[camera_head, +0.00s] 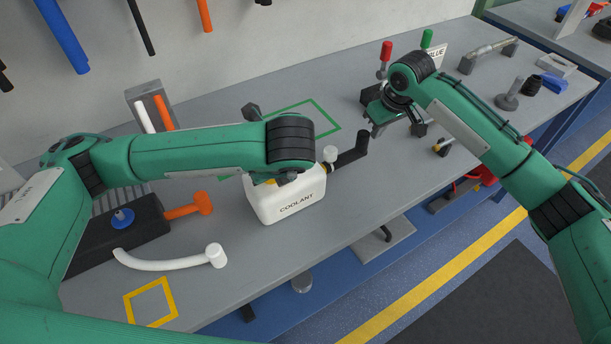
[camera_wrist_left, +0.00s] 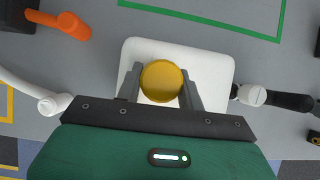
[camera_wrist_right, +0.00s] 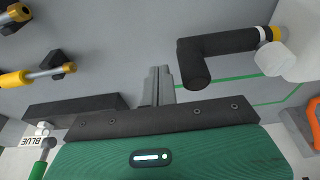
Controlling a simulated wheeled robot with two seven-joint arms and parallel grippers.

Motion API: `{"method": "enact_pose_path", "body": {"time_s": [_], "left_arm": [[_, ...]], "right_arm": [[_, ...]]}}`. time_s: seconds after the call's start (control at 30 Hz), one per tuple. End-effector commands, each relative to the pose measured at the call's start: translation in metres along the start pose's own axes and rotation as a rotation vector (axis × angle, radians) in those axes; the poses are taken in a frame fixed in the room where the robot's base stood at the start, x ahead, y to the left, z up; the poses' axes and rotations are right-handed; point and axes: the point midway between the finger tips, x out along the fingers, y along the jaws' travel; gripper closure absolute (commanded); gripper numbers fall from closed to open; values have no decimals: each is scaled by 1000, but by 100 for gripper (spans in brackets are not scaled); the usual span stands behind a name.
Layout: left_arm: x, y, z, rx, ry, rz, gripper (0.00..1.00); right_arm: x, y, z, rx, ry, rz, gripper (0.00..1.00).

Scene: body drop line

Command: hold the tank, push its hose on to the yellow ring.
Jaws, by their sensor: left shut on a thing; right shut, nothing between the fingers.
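The white tank (camera_head: 290,200), marked COOLANT, stands upright on the bench. My left gripper (camera_wrist_left: 160,84) is shut on its yellow cap (camera_wrist_left: 162,82) from above. The black elbow hose (camera_head: 350,152) sits at the tank's right side, its free end bent upward. In the right wrist view, the hose (camera_wrist_right: 222,45) reaches toward the yellow ring (camera_wrist_right: 277,33), with a narrow pale band showing between them. A white knob (camera_wrist_right: 300,55) on the tank partly blocks this place. My right gripper (camera_wrist_right: 160,86) is shut and empty, beside the hose's bent end and apart from it.
A white hose (camera_head: 170,261) and an orange one (camera_head: 188,209) lie left of the tank. A yellow outline (camera_head: 151,302) marks the front left, and a green outline (camera_head: 322,112) lies behind the tank. Red and green handles (camera_head: 386,52) stand beyond my right gripper. The bench's front edge is near.

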Motion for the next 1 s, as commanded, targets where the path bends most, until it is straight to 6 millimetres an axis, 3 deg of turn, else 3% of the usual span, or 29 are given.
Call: {"method": "enact_pose_path", "body": {"time_s": [0.03, 1.0], "left_arm": [[10, 4, -10, 10, 18, 16, 96], [10, 4, -10, 10, 17, 16, 96]], "right_arm": [[2, 1, 1, 1, 0, 0, 100], [-64, 2, -16, 1, 0, 0, 100]]}}
